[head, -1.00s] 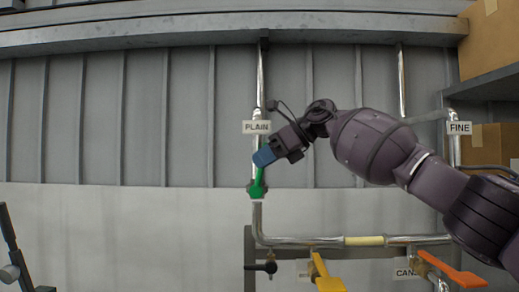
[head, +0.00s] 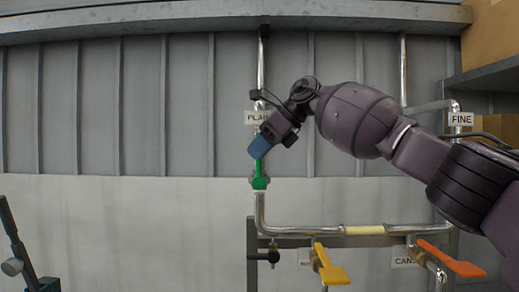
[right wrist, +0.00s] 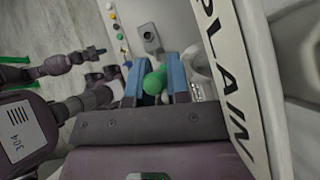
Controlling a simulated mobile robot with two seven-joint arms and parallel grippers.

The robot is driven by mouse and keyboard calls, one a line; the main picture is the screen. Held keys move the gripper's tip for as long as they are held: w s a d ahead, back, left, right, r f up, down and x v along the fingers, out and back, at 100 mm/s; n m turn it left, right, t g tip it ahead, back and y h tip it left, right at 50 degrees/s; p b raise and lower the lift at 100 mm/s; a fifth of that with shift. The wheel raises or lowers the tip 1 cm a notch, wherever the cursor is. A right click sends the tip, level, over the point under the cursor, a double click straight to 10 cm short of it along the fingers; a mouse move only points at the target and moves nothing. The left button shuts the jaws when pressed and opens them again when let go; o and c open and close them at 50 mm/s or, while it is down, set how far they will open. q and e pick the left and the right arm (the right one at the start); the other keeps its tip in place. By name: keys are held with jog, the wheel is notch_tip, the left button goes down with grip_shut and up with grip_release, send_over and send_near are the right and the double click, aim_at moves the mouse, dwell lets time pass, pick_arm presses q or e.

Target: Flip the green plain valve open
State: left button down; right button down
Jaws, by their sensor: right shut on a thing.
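The green plain valve (head: 260,179) sits on the vertical metal pipe below the PLAIN label (head: 257,118). My right gripper (head: 257,148) reaches in from the right, its blue fingertips over the upper part of the green handle. In the right wrist view, the blue fingers (right wrist: 157,82) are shut on the rounded green handle (right wrist: 154,82). The visible green part stands roughly in line with the pipe; the rest is hidden behind the fingers. In the right wrist view, my left gripper (right wrist: 98,51) shows small, and I cannot tell its opening.
Below, a horizontal pipe (head: 300,230) carries a yellow lever (head: 330,268) and an orange lever (head: 450,259). A FINE label (head: 460,118) hangs on a pipe at the right. Boxes stand on a shelf at the far right. The wall left of the valve is clear.

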jog(key=c, duration=1.1)
grip_release()
jog(key=shift+a+f, duration=0.1)
jog(key=v, duration=1.1)
